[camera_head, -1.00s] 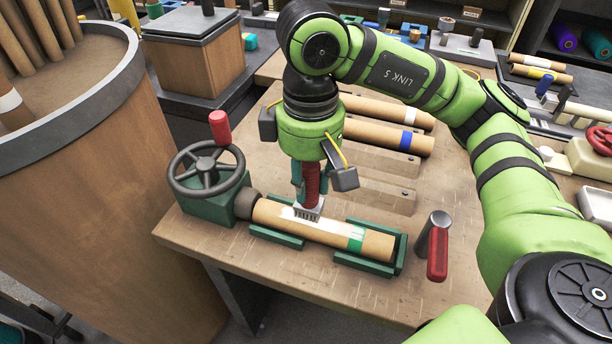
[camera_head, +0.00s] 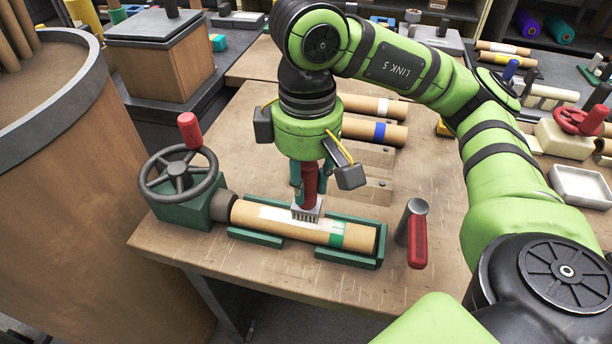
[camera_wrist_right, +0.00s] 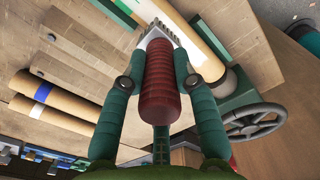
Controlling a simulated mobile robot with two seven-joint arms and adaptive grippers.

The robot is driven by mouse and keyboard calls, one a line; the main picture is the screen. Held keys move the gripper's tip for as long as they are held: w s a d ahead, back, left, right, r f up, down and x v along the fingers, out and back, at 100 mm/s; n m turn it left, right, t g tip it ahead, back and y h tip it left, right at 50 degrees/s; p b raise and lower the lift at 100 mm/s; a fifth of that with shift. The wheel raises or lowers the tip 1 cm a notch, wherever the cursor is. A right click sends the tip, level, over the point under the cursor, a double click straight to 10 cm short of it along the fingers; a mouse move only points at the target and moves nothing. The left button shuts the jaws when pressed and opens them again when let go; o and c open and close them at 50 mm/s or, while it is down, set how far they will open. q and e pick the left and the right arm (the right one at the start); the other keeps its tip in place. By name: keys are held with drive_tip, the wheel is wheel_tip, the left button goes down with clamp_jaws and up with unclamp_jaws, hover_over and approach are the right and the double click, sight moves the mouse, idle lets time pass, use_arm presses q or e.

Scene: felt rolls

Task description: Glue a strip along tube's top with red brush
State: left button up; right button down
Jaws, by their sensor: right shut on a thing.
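A brown cardboard tube (camera_head: 358,238) lies in a green cradle (camera_head: 255,238) on the workbench, its left end against the handwheel fixture. A white glue strip (camera_head: 273,215) runs along its top, and a green band (camera_head: 337,234) circles it near the right end. My right gripper (camera_head: 309,186) is shut on the red handle of the brush (camera_head: 310,190), which points down. The brush's pale head (camera_head: 306,209) is at the tube's top, on or just above the strip. The right wrist view also shows the red brush handle (camera_wrist_right: 160,85) between the fingers. My left gripper is not in view.
The handwheel (camera_head: 178,176) with a red knob stands left of the tube. A red-handled tool (camera_head: 417,240) stands right of it. More tubes (camera_head: 375,131) lie behind on the bench. A large wooden drum (camera_head: 70,200) stands at left.

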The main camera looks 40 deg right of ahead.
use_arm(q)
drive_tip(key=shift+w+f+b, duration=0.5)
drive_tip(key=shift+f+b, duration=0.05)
use_arm(e)
drive_tip(key=shift+s+d+f, duration=0.2)
drive_tip(key=shift+s+d, duration=0.85)
drive_tip(key=shift+s, duration=0.2)
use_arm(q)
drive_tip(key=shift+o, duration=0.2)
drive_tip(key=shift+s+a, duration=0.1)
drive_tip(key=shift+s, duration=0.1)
use_arm(e)
drive_tip(key=shift+s+d, duration=0.1)
